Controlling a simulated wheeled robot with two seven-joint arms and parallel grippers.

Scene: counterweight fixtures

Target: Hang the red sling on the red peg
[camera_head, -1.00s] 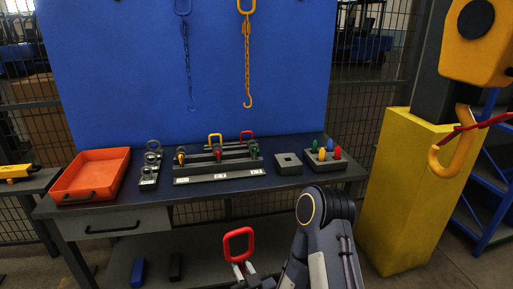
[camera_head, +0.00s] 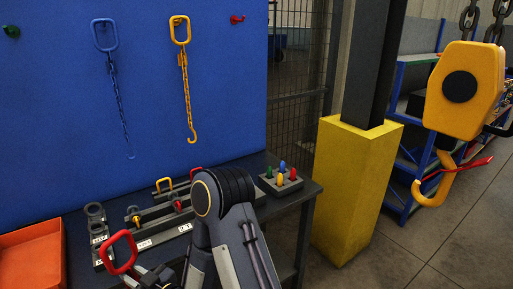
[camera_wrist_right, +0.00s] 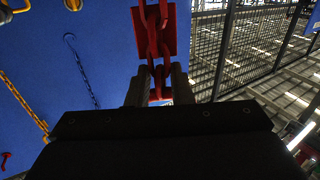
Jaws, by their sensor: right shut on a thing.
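The red sling (camera_head: 118,252) shows its red ring at the lower left of the head view. In the wrist view its red links (camera_wrist_right: 160,45) pass between the fingertips. My right gripper (camera_head: 150,276) is shut on the sling just below the ring; its dark body and fingers also show in the wrist view (camera_wrist_right: 158,88). The rest of the sling is hidden. The red peg (camera_head: 237,19) is on the blue board's upper right, bare and well apart from the sling. My left gripper is not in view.
A blue sling (camera_head: 105,36) and a yellow sling (camera_head: 180,32) hang on the board, left of the red peg. A green peg (camera_head: 11,31) is bare. The bench holds an orange tray (camera_head: 35,232) and fixtures. A yellow post (camera_head: 350,190) and hanging orange hook (camera_head: 436,186) are right.

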